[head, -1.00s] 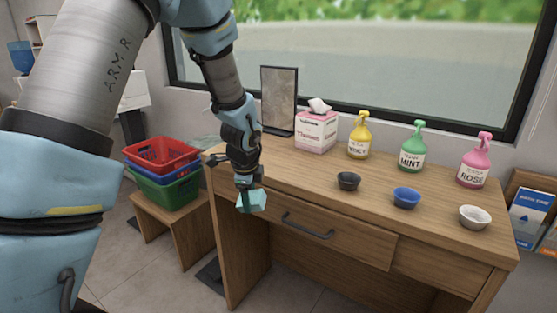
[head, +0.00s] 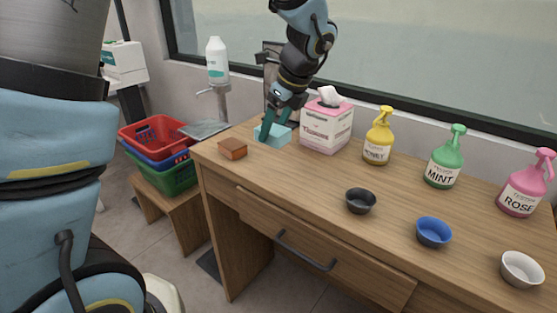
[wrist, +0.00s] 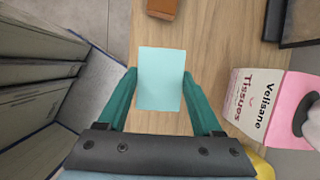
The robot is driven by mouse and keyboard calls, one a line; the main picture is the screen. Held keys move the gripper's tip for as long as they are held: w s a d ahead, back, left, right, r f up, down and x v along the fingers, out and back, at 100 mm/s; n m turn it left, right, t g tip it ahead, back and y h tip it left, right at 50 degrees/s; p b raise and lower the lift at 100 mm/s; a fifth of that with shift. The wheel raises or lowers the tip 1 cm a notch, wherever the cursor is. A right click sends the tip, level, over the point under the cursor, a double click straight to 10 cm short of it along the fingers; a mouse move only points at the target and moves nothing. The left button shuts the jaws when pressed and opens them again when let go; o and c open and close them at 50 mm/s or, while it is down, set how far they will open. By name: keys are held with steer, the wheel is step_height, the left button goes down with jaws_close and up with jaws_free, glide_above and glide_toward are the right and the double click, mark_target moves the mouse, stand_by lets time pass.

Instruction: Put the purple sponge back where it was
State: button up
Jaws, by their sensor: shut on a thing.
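I see no purple sponge in either view. My gripper (head: 270,128) is shut on a pale turquoise block (head: 278,139), at the back left of the wooden desk (head: 310,185), left of the tissue box. In the wrist view the turquoise block (wrist: 161,78) sits between the two green fingers (wrist: 160,90). I cannot tell whether its underside touches the desk. An orange-brown block (head: 232,149) lies on the desk at the left edge, apart from the gripper; it also shows at the top of the wrist view (wrist: 163,8).
A pink tissue box (head: 325,130) stands close right of my gripper, with a dark framed panel behind. Yellow (head: 377,140), green (head: 444,162) and pink (head: 524,188) bottles line the back. Black (head: 360,201), blue (head: 433,232) and white (head: 521,269) bowls stand in front. Stacked baskets (head: 155,136) are left.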

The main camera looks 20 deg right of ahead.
mark_target(285, 135)
step_height(285, 135, down, 9)
steer(key=shift+f+p, duration=0.1)
steer(key=shift+p, duration=0.55)
steer(key=o, duration=1.3)
steer(key=b+v, duration=0.2)
steer(key=v, duration=1)
steer(key=a+f+n, duration=0.2)
steer(key=a+n, duration=0.7)
steer(key=a, duration=0.2)
steer(key=a+f+n+g+h, duration=0.1)
steer(key=a+f+n, duration=0.1)
steer(key=a+n, duration=0.8)
steer(key=a+f+n+g+h, duration=0.1)
steer(key=a+f+n, duration=0.2)
steer(key=a+n, duration=0.7)
steer(key=shift+w+a, duration=0.2)
steer(key=shift+a, duration=0.6)
